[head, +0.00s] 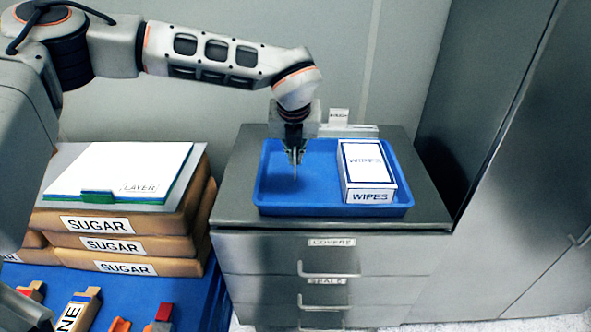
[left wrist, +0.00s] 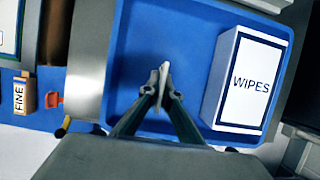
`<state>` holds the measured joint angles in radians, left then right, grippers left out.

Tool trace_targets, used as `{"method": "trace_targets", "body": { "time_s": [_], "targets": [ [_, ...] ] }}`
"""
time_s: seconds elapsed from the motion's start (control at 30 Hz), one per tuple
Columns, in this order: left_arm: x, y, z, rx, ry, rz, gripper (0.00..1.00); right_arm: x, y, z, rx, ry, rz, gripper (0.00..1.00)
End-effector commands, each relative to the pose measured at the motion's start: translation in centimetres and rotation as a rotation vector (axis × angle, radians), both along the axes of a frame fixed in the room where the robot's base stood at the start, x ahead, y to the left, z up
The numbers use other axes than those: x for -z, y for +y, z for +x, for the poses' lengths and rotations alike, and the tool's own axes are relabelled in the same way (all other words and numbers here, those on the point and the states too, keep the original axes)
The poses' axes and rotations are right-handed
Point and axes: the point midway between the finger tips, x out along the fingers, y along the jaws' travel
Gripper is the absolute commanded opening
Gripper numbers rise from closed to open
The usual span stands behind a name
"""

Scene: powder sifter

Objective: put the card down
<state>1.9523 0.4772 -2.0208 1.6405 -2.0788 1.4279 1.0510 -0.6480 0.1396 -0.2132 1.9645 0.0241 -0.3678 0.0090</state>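My left gripper (head: 295,155) points down over the left part of the blue tray (head: 265,190), left of the wipes box. In the left wrist view its fingers (left wrist: 162,88) are closed on a thin, pale card (left wrist: 164,78), seen nearly edge-on and standing up between the fingertips. In the head view the card is too small to make out clearly. I cannot tell whether its lower edge touches the tray floor. My right gripper is in neither view.
A white wipes box (head: 367,172) stands in the tray's right side; the tray's left side is bare. The tray sits on a grey drawer cabinet (head: 235,190). At left, stacked sugar bags (head: 110,225) carry a white board labelled LAYER (head: 120,170). A tall cabinet (head: 500,130) stands at right.

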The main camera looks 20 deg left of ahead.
Motion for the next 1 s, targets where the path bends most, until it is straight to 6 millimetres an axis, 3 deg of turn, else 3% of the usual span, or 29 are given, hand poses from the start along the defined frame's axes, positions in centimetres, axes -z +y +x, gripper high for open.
{"method": "trace_targets", "body": {
  "time_s": [0.17, 0.4, 0.7, 0.77, 0.8, 1.0],
  "targets": [
    [1.2, 0.0, -0.1, 0.002, 0.002, 0.0, 0.0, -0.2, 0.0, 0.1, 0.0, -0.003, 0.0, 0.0],
    [4.4, 0.0, -0.1, 0.002, 0.001, 0.0, 0.0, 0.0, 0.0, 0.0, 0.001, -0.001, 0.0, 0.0],
    [4.6, 0.0, 0.0, 0.002, 0.0, 0.001, 0.0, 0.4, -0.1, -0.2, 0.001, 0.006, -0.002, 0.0],
    [4.6, 0.0, 0.0, 0.002, 0.0, 0.001, 0.18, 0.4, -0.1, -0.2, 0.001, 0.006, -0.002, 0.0],
    [4.5, 0.0, 0.0, 0.001, 0.0, 0.0, 0.21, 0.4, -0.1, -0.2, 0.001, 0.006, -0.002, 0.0],
    [4.5, 0.0, 0.0, 0.001, 0.0, 0.0, 0.21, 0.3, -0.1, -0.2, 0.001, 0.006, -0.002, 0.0]
  ]
}}
